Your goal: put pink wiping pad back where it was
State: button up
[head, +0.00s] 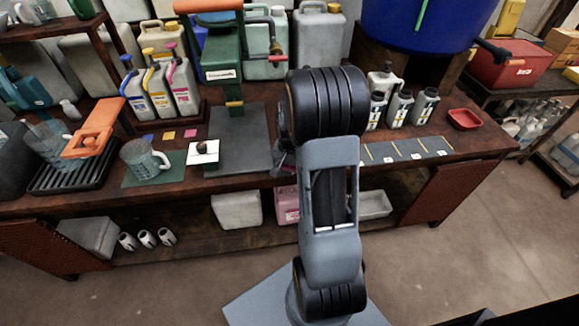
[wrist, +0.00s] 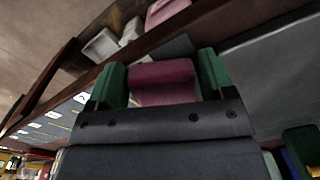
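The pink wiping pad (wrist: 163,82) shows in the wrist view as a dark pink block between the green fingertips of my gripper (wrist: 163,78). The fingers press on its two sides, so my gripper is shut on it. In the head view my arm hides the pad and most of my gripper near the bench's front edge. A grey strip (head: 405,152) with yellow lines and white labels lies at right.
A green press (head: 222,60) stands over a dark plate (head: 240,140). A pink container (head: 287,205) is on the lower shelf.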

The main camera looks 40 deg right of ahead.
jog(key=shift+r, duration=0.1)
notch_tip(320, 180, up, 12)
jog(key=p, duration=0.2)
jog(key=s+a+r+n+t, duration=0.1)
jog(key=s+a+n, duration=0.2)
jog(key=a, duration=0.2)
jog(key=s+a+r+n+t, duration=0.1)
jog(key=s+a+r+n, duration=0.1)
jog(key=a, duration=0.4)
jog(key=s+a+r+n+t, duration=0.1)
jog(key=s+a+n, duration=0.3)
jog(key=s+a, duration=0.1)
jog(key=shift+s+a+r+n, duration=0.15)
jog(key=shift+s+a+n, duration=0.15)
jog(key=shift+s+a, duration=0.15)
jog(key=shift+t, duration=0.3)
jog(key=r+p, duration=1)
jog(key=r, duration=0.1)
jog(key=shift+s+a+r, duration=0.1)
jog(key=shift+s+r, duration=0.05)
jog(key=shift+s, duration=0.05)
jog(key=shift+c, duration=0.2)
